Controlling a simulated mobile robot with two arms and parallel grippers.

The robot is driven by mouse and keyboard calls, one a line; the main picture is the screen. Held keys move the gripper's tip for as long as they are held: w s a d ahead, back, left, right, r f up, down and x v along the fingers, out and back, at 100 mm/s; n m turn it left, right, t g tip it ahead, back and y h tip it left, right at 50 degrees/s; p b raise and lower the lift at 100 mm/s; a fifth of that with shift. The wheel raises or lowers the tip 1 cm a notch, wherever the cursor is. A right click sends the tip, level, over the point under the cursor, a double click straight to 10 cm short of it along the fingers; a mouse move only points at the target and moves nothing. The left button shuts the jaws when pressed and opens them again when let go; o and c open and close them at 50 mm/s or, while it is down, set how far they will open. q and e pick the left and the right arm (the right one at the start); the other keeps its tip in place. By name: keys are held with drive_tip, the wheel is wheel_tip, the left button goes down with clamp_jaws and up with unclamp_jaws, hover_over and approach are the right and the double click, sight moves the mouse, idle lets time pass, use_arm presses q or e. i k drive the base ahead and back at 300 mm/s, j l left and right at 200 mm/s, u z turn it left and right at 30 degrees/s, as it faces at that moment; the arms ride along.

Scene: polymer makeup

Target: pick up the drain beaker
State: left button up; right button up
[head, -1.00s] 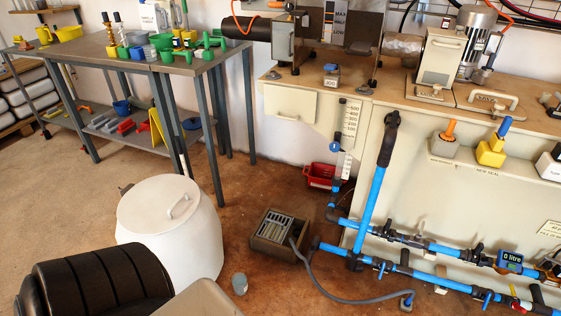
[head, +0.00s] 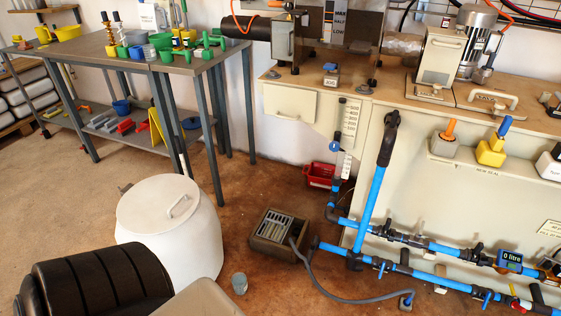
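A small grey, see-through beaker (head: 239,283) stands on the brown floor, low in the middle of the head view. It looks like the drain beaker, though no label on it can be read. It stands apart from the white lidded drum (head: 170,228) to its left and the grey-brown drain box (head: 279,235) behind it. Neither of my grippers is in view.
A grey hose (head: 330,292) runs from the drain box along the floor to the right. Blue pipes (head: 440,281) run low along the machine's front. A red bin (head: 322,175) sits by the machine. A work table (head: 120,62) stands back left. Floor around the beaker is mostly clear.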

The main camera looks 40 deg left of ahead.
sight(240, 283)
drive_tip(key=u, duration=1.85)
